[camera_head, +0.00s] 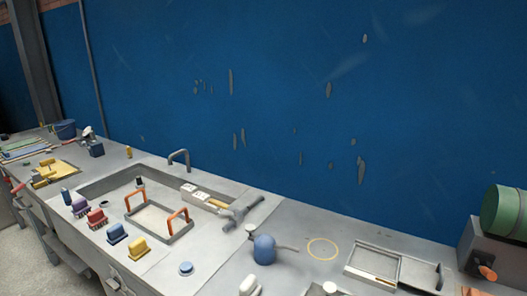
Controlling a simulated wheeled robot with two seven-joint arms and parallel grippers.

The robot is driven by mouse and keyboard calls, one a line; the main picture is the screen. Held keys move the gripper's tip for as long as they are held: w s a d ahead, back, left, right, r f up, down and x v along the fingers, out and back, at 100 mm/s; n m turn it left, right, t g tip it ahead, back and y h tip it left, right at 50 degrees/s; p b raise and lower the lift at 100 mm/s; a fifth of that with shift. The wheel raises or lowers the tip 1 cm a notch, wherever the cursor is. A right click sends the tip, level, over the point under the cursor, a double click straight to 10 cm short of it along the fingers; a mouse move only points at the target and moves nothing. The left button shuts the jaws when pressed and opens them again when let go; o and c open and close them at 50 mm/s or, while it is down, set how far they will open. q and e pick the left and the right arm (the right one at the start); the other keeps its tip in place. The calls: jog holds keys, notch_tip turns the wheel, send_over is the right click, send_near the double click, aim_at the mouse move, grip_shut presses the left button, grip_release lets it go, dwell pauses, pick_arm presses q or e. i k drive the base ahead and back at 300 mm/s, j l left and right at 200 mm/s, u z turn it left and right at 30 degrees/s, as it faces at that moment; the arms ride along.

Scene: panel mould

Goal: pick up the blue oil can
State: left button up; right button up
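The blue oil can (264,250) stands on the grey bench near the bottom centre of the head view. It has a rounded blue body, and a thin grey spout points to the right. A yellow ring outline (322,249) is marked on the bench to its right, and the can is outside the ring. No gripper can be made out in the head view. Pale shapes at the bottom edge are too cut off to identify.
A grey hammer-like tool (240,211) lies behind-left of the can. A recessed basin holds a tray with orange handles (135,200). Blue and yellow brushes (117,233) stand left. A grey tray (374,262) and green-drum machine (503,212) are right.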

aim_at(265, 248)
jog(key=i+j+z, duration=0.1)
jog(key=j, duration=0.25)
jog(key=i+j+z, duration=0.15)
jog(key=j, duration=0.25)
jog(key=i+j+z, duration=0.1)
jog(key=j, duration=0.3)
jog(key=i+j+z, duration=0.1)
jog(key=i+j, duration=0.15)
jog(key=j, duration=0.2)
jog(key=i+j+z, duration=0.1)
jog(key=j, duration=0.3)
